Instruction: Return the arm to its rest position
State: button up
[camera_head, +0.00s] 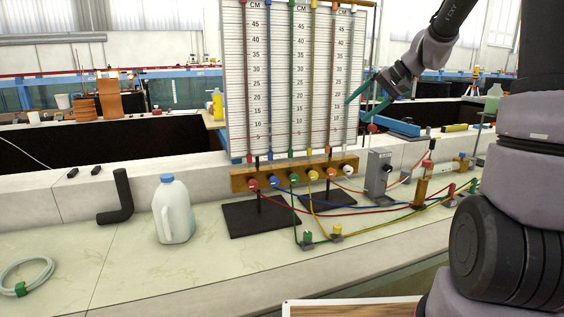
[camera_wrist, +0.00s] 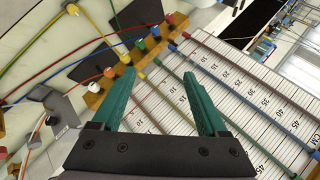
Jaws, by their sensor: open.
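My gripper (camera_head: 366,92) has green fingers and is in front of the right side of the manometer board (camera_head: 236,95), at mid-height. In the wrist view my gripper (camera_wrist: 165,85) has its two fingers spread apart, with nothing between them but the board's scales and coloured tubes behind. My arm comes in from the upper right in the head view, and its thick lower links fill the right edge.
A wooden manifold (camera_head: 240,183) with coloured knobs sits below the board. A grey box (camera_head: 378,172) stands right of it, with coloured hoses running along the counter. A white jug (camera_head: 174,212) and a black elbow pipe (camera_head: 121,195) stand left. The front left counter is mostly clear.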

jog(key=s+d+r+t+h, duration=0.1)
jog(key=s+r+h, duration=0.1)
jog(key=s, duration=1.1)
jog(key=s+r+m+t+h, duration=0.1)
jog(key=s+r+h, duration=0.1)
jog(key=s, duration=1.2)
jog(key=shift+d+r+m+h, duration=0.2)
jog(key=shift+d+m+h, duration=0.15)
jog(key=shift+h, duration=0.55)
